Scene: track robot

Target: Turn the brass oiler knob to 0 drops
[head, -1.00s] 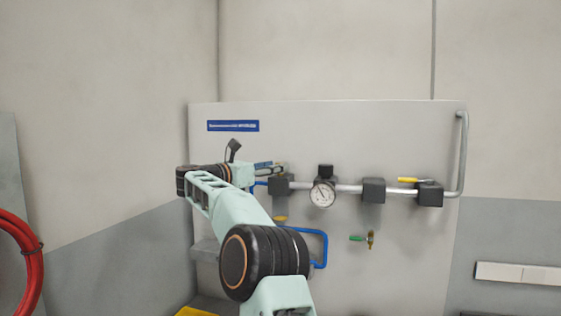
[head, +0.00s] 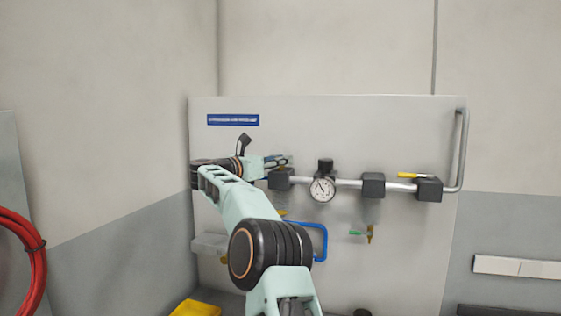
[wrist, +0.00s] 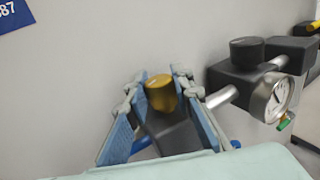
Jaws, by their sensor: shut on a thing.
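The brass oiler knob (wrist: 160,93) shows in the wrist view as a short gold cylinder on top of a black block (wrist: 172,134). My gripper (wrist: 158,90) is shut on it, with one blue-backed finger on each side. In the head view my gripper (head: 280,160) is at the left end of the pipe, just above the left black block (head: 281,179). The knob is hidden or too small to tell there. No drop marking can be read.
To the right along the pipe are a round gauge (head: 322,188), a black block (head: 373,186) and a yellow-handled valve (head: 428,189). A blue hose (head: 325,243) hangs below. A yellow bin (head: 195,309) is at lower left, and a red hose (head: 38,270) hangs at far left.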

